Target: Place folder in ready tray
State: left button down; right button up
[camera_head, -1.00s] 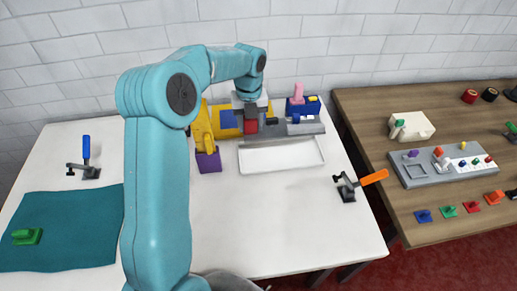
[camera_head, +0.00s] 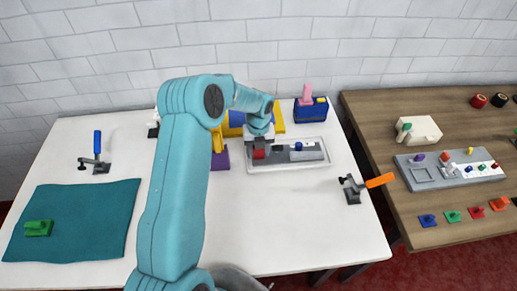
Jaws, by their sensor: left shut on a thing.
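The ready tray (camera_head: 324,159) is a shallow white tray at the back middle of the white table. A grey folder (camera_head: 303,155), a long flat piece with a small raised part, shows inside the tray's outline. My left gripper (camera_head: 264,147) is at the tray's left end, shut on the folder there, with a red block showing at the grip. My gripper hides the folder's left part. I cannot tell whether the folder touches the tray floor. My right gripper is not in view.
A yellow machine (camera_head: 279,117) stands behind my wrist, with a purple block (camera_head: 220,159) beside the tray. A blue box (camera_head: 311,112) with a pink top stands behind it. An orange-handled clamp (camera_head: 354,190) is at right, a teal cloth (camera_head: 85,222) at left.

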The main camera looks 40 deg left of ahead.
pick_arm(q)
jog(key=shift+f, duration=0.1)
jog(key=c, duration=0.5)
grip_release()
jog(key=shift+w+a+r, duration=0.1)
jog(key=shift+r, duration=0.25)
notch_tip(320, 180, up, 12)
jog(key=shift+f+b, duration=0.2)
jog(key=shift+b, duration=0.75)
jog(key=shift+f, duration=0.1)
